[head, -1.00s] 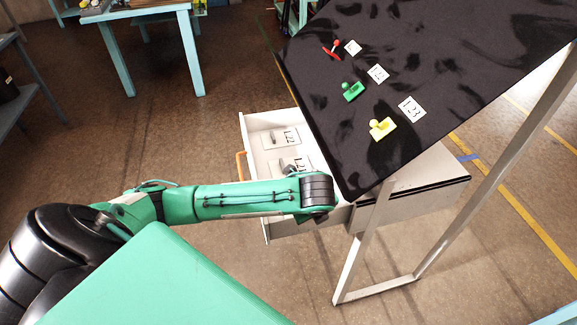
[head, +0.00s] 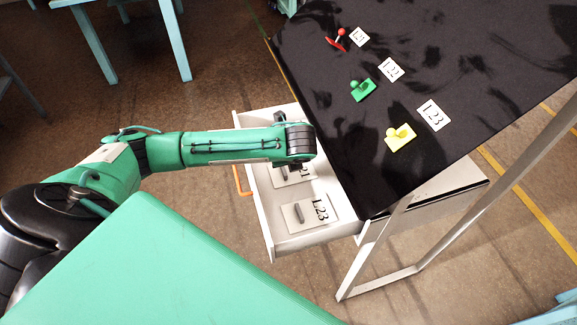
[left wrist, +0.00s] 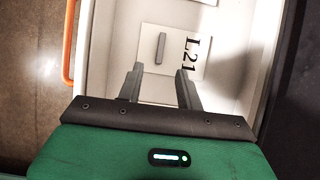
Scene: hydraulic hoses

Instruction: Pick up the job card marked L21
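The job card marked L21 (left wrist: 179,73) lies flat in the open white drawer (left wrist: 98,60). It is a white plate with a grey upright handle (left wrist: 161,48). My left gripper (left wrist: 160,69) is open and empty above the near side of the card, and the handle stands just beyond the gap between its fingertips. In the head view, the end of my left arm partly covers the L21 card (head: 305,171). A second card marked L23 (head: 312,213) lies nearer in the same drawer. My right gripper is not in view.
The black sloped board (head: 450,70) overhangs the drawer's right side. It carries red (head: 337,40), green (head: 362,89) and yellow (head: 400,137) pieces beside printed labels. The drawer has an orange handle (head: 240,182) on its left. A blue-legged table (head: 175,40) stands behind.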

